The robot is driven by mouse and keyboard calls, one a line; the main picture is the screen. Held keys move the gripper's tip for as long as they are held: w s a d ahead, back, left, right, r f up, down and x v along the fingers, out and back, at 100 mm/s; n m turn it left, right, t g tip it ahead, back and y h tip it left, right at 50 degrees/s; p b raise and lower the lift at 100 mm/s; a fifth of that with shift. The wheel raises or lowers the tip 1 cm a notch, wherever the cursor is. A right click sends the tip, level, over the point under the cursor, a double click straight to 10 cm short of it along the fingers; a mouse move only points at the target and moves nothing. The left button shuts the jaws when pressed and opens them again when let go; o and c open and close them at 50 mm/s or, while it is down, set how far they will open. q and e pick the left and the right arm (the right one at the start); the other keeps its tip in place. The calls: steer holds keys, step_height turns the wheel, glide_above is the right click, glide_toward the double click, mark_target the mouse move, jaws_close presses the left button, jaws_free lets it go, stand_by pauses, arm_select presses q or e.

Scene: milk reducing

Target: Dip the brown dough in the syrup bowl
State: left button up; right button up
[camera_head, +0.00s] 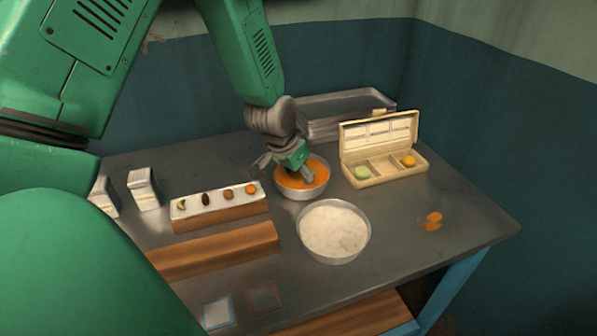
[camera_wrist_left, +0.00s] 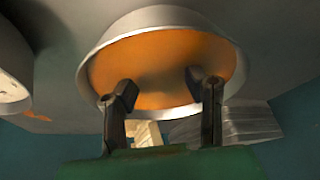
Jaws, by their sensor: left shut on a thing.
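The syrup bowl (camera_head: 322,187) is a metal bowl of orange syrup near the middle of the table. In the left wrist view the bowl (camera_wrist_left: 160,17) fills the top middle. My left gripper (camera_head: 308,178) points down into this bowl, its fingertips at the syrup. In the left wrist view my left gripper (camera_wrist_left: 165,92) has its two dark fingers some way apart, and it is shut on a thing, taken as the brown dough. The dough itself cannot be made out in either view. My right gripper is not in view.
A bowl of pale powder (camera_head: 334,230) stands in front. A divided box (camera_head: 376,181) with a green and an orange ball is at right. A white-topped block (camera_head: 218,210) with several small pieces is at left. Orange splashes (camera_head: 431,221) mark the right tabletop.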

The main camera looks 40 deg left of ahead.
mark_target(299, 177)
arm_select(q)
steer(key=shift+f, duration=0.4)
steer(key=shift+a+f, duration=0.1)
steer(key=shift+a, duration=0.15)
steer(key=shift+d, duration=0.2)
steer(key=shift+a+f, duration=0.1)
steer(key=shift+f, duration=0.05)
stand_by(0.4)
stand_by(0.9)
steer(key=shift+p, duration=0.35)
stand_by(0.6)
steer(key=shift+r+p, duration=3.55)
steer(key=shift+r, duration=0.25)
